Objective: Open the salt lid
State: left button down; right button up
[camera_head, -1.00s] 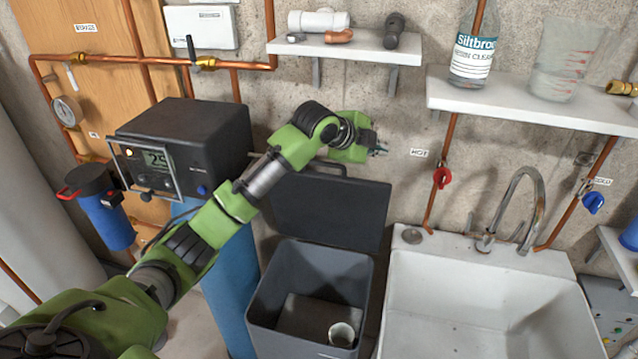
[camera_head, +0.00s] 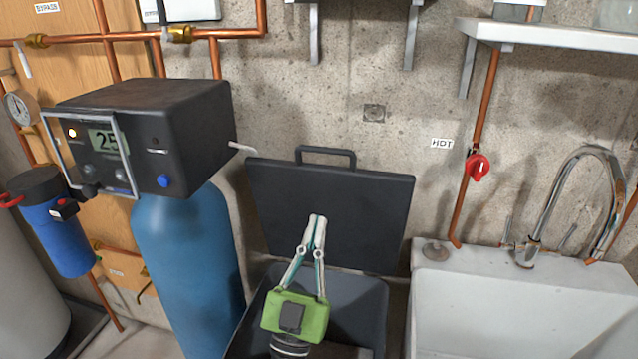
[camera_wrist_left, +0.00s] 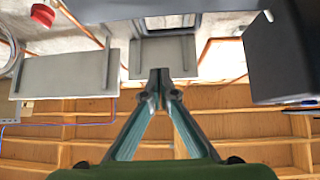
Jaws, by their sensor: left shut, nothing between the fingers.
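The salt lid (camera_head: 350,205) is a dark grey flap with a handle (camera_head: 326,150) on its top edge. It stands raised against the concrete wall behind the grey salt bin (camera_head: 372,305). The bin's top is open and its inside shows. My left gripper (camera_head: 316,220) is shut and empty, its fingertips pointing up in front of the lid's face; I cannot tell whether they touch it. In the left wrist view the shut fingers (camera_wrist_left: 158,75) point at shelf undersides and the ceiling beams. My right gripper is out of view.
A blue cylinder (camera_head: 185,250) with a black control box (camera_head: 150,130) stands left of the bin. A white sink (camera_head: 525,300) with a curved tap stands close on the right. A shelf (camera_head: 550,35) and a red valve (camera_head: 477,166) are above it.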

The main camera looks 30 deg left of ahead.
aim_at(321, 168)
pick_arm(q)
jog(key=w+a+r+p, duration=0.1)
jog(key=w+r, duration=0.1)
jog(key=w+a+r+n+y+p, duration=0.1)
jog(key=w+r, duration=0.1)
jog(key=w, duration=0.1)
jog(key=w+a+r+y+p, duration=0.1)
jog(key=w+r, duration=0.2)
jog(key=shift+w+a+n, duration=0.25)
jog(key=shift+a+n, duration=0.05)
jog(key=shift+a, duration=0.1)
jog(key=shift+w+a+f, duration=0.1)
jog(key=shift+w, duration=0.35)
